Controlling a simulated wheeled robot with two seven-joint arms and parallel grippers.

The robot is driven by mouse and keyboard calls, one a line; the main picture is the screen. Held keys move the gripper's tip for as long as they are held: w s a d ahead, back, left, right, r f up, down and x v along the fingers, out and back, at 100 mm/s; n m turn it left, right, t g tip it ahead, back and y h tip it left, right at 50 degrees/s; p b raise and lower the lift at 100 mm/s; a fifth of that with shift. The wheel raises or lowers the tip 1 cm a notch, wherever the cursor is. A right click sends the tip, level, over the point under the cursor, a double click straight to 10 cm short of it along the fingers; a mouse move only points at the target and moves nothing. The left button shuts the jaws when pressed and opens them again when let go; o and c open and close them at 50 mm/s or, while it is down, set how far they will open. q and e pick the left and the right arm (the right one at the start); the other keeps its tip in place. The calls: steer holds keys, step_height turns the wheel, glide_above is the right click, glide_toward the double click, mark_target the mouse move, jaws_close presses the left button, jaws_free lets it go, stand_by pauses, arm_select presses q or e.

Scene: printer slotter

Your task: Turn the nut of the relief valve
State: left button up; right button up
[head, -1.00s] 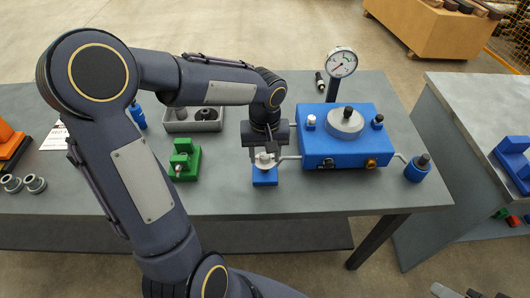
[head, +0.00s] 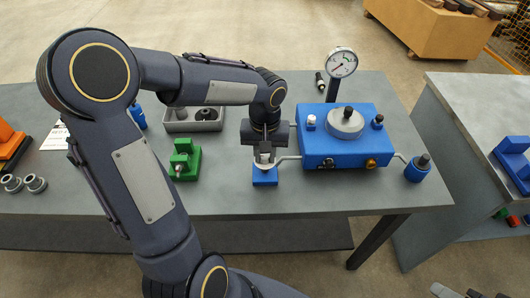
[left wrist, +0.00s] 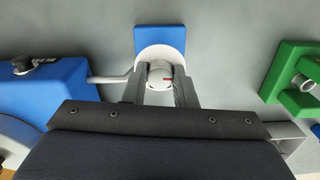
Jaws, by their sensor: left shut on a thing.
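The relief valve stands on a small blue base (head: 265,177) at the front of the table, left of the big blue box. It is joined to that box by a grey pipe (head: 289,158). My left gripper (head: 265,156) points down over the valve, its fingers on either side of the nut. In the left wrist view the white round nut (left wrist: 161,72) sits between the two fingers, with a small red mark on it. The gripper (left wrist: 160,92) is shut on the nut. The fingers hide the nut's sides. My right gripper is not in view.
The blue box (head: 345,140) carries a dial gauge (head: 342,63) and knobs. A green fixture (head: 184,160) stands to the left, with a grey tray (head: 193,126) behind it. A blue cylinder (head: 417,170) stands at the right. The table front is clear between the fixture and the valve.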

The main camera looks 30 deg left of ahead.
arm_select(q)
steer(key=m, duration=0.4)
steer(key=shift+r, duration=0.1)
steer(key=m+p, duration=0.1)
steer(key=m, duration=0.7)
steer(key=shift+p, duration=0.4)
steer(key=shift+m+p, duration=0.35)
steer(key=shift+m, duration=1.75)
steer(key=o, duration=1)
